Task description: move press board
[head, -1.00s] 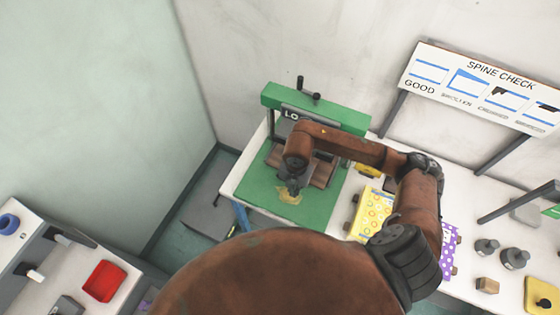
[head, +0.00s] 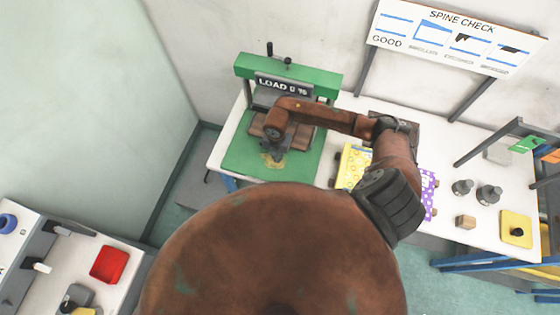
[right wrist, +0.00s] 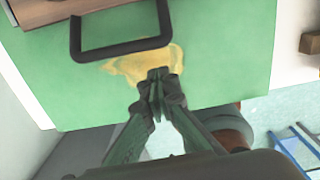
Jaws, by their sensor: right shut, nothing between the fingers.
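The brown wooden press board (head: 302,136) sits on the green base (head: 304,166) under the green press frame (head: 290,74). In the right wrist view, the board (right wrist: 70,8) shows only at the top left, with a dark bar handle (right wrist: 122,48) standing out from its front. My right gripper (head: 275,153) is shut and empty, in front of the board over a yellowish patch (right wrist: 145,64) on the green base. In the right wrist view its fingertips (right wrist: 158,76) are close to the handle but apart from it. My arm hides part of the board in the head view. My left gripper is out of view.
Right of the press, a yellow patterned piece (head: 352,164) and a purple dotted piece (head: 428,190) lie on the white table. Weights (head: 488,194), a wooden block (head: 465,222) and a yellow pad (head: 515,228) stand farther right. A red tray (head: 109,264) is on the left bench.

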